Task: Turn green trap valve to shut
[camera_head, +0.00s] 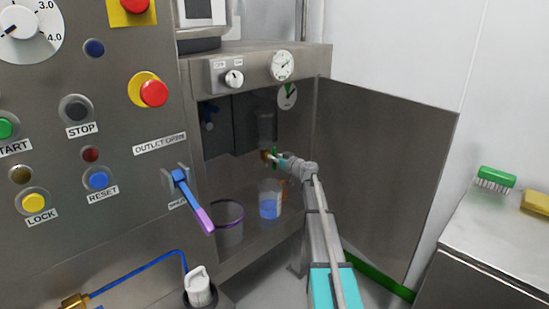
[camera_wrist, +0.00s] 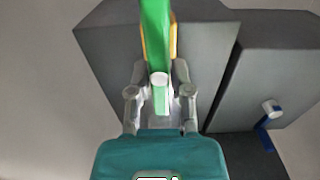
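The green valve handle (camera_wrist: 157,42) rises through the top middle of the wrist view, its pale round end towards the camera. A yellow-orange part (camera_wrist: 174,38) shows behind it. My gripper (camera_wrist: 160,74) has one finger on each side of the handle. The fingers are drawn in close to it, but I cannot tell whether they touch it. In the head view my gripper (camera_head: 273,157) reaches into the open cabinet, at a small green piece of the handle (camera_head: 274,151) beside a brass-coloured part. Most of the valve there is hidden or too small to make out.
The cabinet door (camera_head: 385,170) stands open to the right of my arm. A blue lever (camera_head: 190,195) juts from the panel. Another blue-handled valve (camera_wrist: 264,132) is at right.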

